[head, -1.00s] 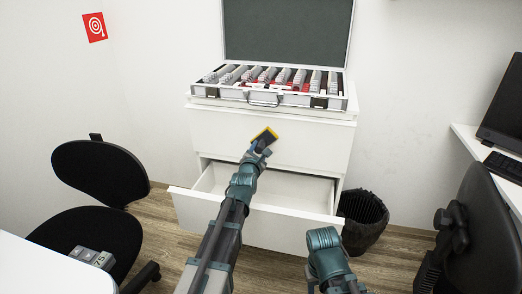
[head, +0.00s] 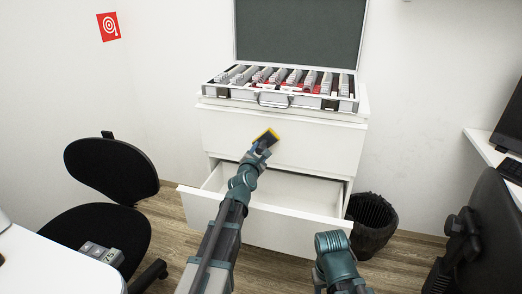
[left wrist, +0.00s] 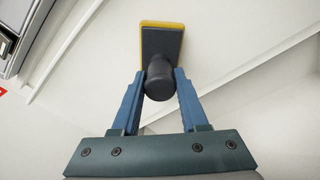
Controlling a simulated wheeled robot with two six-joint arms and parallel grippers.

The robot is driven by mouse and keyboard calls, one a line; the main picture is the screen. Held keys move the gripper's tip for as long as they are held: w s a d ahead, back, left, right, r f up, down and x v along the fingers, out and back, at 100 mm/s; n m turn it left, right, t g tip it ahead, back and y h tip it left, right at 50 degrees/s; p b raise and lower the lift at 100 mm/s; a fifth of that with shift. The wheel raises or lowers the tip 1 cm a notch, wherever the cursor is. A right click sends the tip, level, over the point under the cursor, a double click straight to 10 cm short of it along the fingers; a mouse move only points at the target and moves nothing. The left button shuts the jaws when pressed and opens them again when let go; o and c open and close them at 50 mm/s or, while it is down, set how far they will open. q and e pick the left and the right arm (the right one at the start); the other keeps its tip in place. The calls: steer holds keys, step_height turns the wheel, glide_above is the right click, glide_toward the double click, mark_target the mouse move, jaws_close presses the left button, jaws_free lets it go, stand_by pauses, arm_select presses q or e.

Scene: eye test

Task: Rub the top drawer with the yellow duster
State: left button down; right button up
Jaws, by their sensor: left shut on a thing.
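The yellow duster (head: 266,137) has a dark grey body with a yellow rim. In the left wrist view its dark round knob (left wrist: 159,82) sits between the blue fingers. My left gripper (head: 259,150) is shut on the duster by that knob. The top drawer (head: 320,146) is a closed white front, high on the white cabinet. The duster is in front of its left-centre part; I cannot tell whether it touches. My right arm shows at the bottom of the head view, but its gripper is out of sight.
The lower drawer (head: 275,222) is pulled open and looks empty, under my left gripper. An open lens case (head: 283,97) stands on the cabinet. A dark bin (head: 371,224) stands right of it. Black chairs (head: 110,170) (head: 484,235) are at left and right.

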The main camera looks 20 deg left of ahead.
arm_select(q)
steer(key=shift+s+a, duration=0.1)
steer(key=shift+s, duration=2.65)
steer(key=s, duration=0.3)
